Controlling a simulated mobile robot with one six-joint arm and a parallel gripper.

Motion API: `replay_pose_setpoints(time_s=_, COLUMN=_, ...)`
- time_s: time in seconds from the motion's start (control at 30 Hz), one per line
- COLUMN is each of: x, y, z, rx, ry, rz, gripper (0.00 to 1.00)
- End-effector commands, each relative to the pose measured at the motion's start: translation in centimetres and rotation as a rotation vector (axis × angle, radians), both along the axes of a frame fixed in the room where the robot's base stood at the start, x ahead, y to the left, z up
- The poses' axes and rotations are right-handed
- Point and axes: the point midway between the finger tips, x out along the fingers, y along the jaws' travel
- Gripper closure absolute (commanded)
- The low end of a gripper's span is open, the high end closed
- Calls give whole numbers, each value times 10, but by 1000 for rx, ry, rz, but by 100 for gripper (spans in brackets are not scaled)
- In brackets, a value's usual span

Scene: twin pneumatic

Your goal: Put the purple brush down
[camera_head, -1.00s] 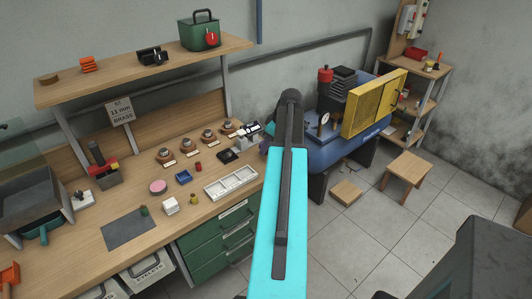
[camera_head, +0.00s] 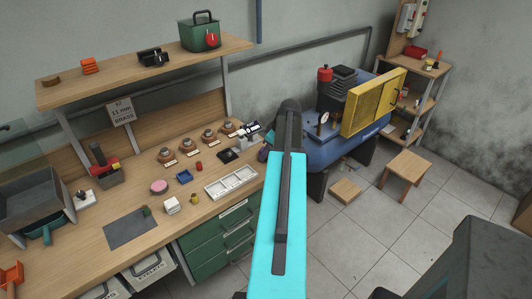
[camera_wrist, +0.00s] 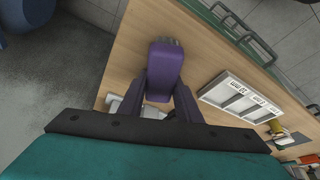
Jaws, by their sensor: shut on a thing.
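The purple brush (camera_wrist: 164,66) is in my gripper (camera_wrist: 166,88), between its two dark fingers, with its grey bristle end pointing away from the wrist. In the wrist view it is over the front part of the wooden workbench (camera_wrist: 203,62); I cannot tell whether it touches the bench. In the head view a bit of the brush (camera_head: 263,154) shows just left of my arm, near the bench's right end. My arm hides most of the gripper there.
A blue compressor (camera_head: 325,150) with a yellow guard (camera_head: 372,103) stands to the right. Small parts crowd the bench; some wood is bare.

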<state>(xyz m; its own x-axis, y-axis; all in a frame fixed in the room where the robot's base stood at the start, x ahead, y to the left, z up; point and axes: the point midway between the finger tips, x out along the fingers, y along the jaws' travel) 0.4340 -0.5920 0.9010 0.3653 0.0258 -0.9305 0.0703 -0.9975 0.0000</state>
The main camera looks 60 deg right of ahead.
Motion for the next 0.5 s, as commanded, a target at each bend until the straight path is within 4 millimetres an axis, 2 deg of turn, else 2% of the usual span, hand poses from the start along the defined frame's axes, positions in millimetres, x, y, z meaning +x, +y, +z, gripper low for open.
replay_pose_setpoints(time_s=0.37, x=0, y=0, z=-4, rx=0, ry=0, rz=0, gripper=100)
replay_pose_setpoints(time_s=0.4, x=0, y=0, z=-3, rx=0, ry=0, rz=0, gripper=64)
replay_pose_setpoints(time_s=0.5, x=0, y=0, z=-3, rx=0, ry=0, rz=0, gripper=50)
